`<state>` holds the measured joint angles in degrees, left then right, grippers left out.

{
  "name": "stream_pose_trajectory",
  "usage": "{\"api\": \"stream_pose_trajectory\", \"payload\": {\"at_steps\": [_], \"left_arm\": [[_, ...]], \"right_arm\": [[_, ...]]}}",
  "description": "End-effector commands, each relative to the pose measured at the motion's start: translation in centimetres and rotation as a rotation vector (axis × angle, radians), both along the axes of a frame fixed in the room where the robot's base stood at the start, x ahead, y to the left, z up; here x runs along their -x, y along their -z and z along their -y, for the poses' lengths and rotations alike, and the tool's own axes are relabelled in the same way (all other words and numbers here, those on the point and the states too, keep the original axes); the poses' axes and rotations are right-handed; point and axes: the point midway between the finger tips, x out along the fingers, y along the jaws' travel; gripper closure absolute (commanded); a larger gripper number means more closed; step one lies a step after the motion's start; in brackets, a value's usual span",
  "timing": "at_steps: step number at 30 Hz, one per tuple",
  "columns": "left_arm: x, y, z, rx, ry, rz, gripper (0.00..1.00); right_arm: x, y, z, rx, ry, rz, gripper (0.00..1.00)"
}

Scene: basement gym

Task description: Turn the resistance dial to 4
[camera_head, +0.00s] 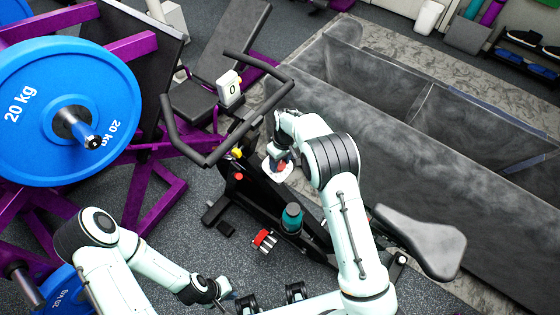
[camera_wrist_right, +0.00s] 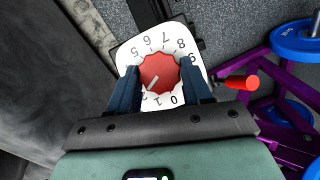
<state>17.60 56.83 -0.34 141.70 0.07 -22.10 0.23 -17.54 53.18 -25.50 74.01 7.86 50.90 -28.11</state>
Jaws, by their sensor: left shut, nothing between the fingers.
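The resistance dial is a red round knob (camera_wrist_right: 160,74) on a white number plate (camera_wrist_right: 125,55) in the right wrist view. Its white pointer line aims down-left, toward the numbers below 5; the exact number there is partly hidden. My right gripper (camera_wrist_right: 161,80) has one finger on each side of the knob, both appearing to touch it. In the head view the white plate (camera_head: 268,172) shows below my right gripper (camera_head: 280,158) on the exercise bike (camera_head: 258,200); the dial is mostly covered. My left gripper (camera_head: 222,294) is shut and empty, low and left of the bike.
A teal bottle (camera_head: 292,218) is on the frame. Blue weight plates (camera_head: 50,110) are left; a grey sofa (camera_head: 400,130) is right.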

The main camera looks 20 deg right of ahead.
Motion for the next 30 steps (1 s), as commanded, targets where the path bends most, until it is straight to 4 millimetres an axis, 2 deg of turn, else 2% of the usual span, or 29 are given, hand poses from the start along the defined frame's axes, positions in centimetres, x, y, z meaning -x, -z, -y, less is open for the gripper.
{"api": "stream_pose_trajectory", "payload": {"at_steps": [14, 30], "left_arm": [[-0.5, -0.7, 0.0, 0.000, 0.000, 0.006, 1.00], [-1.9, -2.6, 0.0, 0.000, 0.000, 0.021, 1.00]], "right_arm": [[-0.1, -0.1, 0.1, -0.034, 0.085, -0.027, 0.81], [-0.1, 0.0, 0.6, -0.203, 0.506, -0.159, 0.81]]}}
